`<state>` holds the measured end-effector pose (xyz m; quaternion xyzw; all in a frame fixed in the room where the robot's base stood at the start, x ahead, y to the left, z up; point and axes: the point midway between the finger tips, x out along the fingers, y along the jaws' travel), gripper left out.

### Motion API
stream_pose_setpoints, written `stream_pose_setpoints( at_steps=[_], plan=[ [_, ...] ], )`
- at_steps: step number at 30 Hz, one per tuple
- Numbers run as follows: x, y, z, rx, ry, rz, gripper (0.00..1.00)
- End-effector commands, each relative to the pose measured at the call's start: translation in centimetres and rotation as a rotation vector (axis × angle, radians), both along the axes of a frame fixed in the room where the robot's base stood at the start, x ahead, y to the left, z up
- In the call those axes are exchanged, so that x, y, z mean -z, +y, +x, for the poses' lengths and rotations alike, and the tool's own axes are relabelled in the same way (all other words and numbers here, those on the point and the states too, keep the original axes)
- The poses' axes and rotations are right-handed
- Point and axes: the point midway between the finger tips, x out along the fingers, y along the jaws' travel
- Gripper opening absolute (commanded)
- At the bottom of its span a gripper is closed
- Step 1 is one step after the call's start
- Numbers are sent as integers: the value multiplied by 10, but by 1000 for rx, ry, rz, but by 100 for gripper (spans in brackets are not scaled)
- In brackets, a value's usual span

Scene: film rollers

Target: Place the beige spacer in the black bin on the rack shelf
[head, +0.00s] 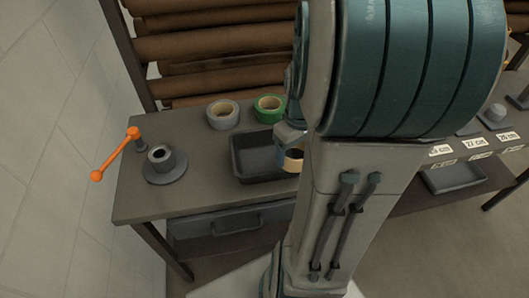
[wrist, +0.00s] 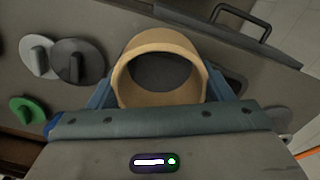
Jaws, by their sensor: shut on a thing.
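The beige spacer (wrist: 165,45), a short open ring, is held between the two blue-grey fingers of my gripper (wrist: 160,88) in the wrist view. Its round opening faces the camera. In the head view, the spacer (head: 293,161) shows beside my arm, above the right part of the black bin (head: 238,158). My gripper (head: 291,150) is mostly hidden by my arm there. The bin is a shallow open rectangular tray on the grey tabletop; the visible part of its inside looks empty, and its right end is hidden behind the spacer and arm.
A grey flanged hub (head: 164,165) and an orange crank handle (head: 116,154) are at the left. Brown rollers (head: 215,45) fill the rack behind. A drawer (head: 225,222) is under the tabletop.

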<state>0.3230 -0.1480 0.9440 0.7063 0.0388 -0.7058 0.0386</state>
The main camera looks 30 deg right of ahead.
Motion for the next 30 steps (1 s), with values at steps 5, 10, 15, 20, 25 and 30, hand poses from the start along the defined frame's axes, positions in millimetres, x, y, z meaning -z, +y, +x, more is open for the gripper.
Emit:
stream_pose_setpoints(
  at_steps=[5,10,15,20,25,30],
  plan=[
    [21,11,34,-6,3,3,50],
    [40,21,64,-7,3,3,50],
    [53,28,85,-6,2,2,50],
    [59,30,93,-4,0,1,50],
    [82,30,92,-4,4,3,50],
    [97,30,92,-4,1,1,50]
  ],
)
